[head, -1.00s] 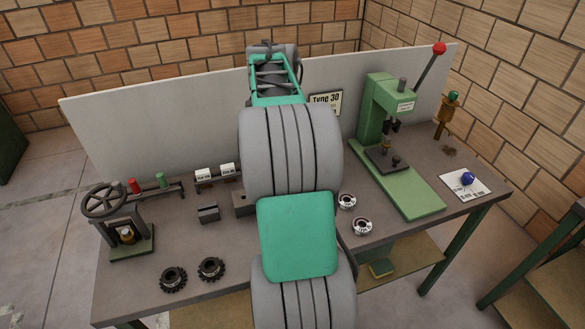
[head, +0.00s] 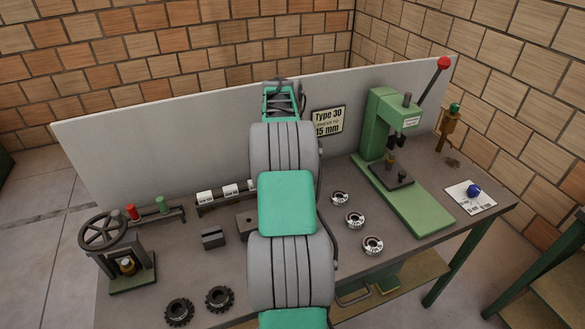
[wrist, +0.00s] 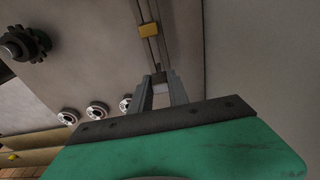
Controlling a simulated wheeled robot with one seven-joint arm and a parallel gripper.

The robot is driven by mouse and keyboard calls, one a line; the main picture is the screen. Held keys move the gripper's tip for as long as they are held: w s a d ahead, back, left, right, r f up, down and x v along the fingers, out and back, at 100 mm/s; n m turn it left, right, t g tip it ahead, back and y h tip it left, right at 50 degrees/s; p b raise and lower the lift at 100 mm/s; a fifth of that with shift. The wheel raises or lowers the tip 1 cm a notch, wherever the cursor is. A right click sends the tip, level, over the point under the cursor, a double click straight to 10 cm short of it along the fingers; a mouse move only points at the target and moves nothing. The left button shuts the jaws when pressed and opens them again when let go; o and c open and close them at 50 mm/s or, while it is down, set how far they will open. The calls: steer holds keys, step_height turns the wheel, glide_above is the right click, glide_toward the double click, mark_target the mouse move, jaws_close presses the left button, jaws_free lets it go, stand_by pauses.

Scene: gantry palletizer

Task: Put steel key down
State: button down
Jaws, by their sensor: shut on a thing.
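My gripper (wrist: 160,84) shows in the wrist view with its two grey fingers drawn together. A small pale piece, seemingly the steel key (wrist: 160,88), sits between the fingertips, mostly hidden by them. In the head view my arm covers the middle of the bench, and the fingertips and the key cannot be made out. Below the fingertips in the wrist view runs a narrow rail (wrist: 154,45) with a yellow block (wrist: 148,30) on it. I cannot tell whether the key touches the rail.
A rack with white labelled blocks (head: 205,197) stands along the back panel (head: 190,150). A grey block (head: 213,238), two dark gears (head: 219,298) and three bearing rings (head: 355,220) lie on the bench. A handwheel press (head: 128,265) stands left, a green lever press (head: 415,205) right.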

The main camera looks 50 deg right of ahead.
step_height(320, 180, down, 3)
steer(key=shift+w+f+b, duration=0.15)
steer(key=shift+f+b, duration=0.05)
steer(key=shift+b, duration=0.45)
steer(key=shift+r, duration=0.25)
steer(key=shift+f, duration=0.45)
steer(key=c, duration=1.3)
jaws_free()
steer(key=shift+o, duration=0.2)
steer(key=shift+r, duration=0.1)
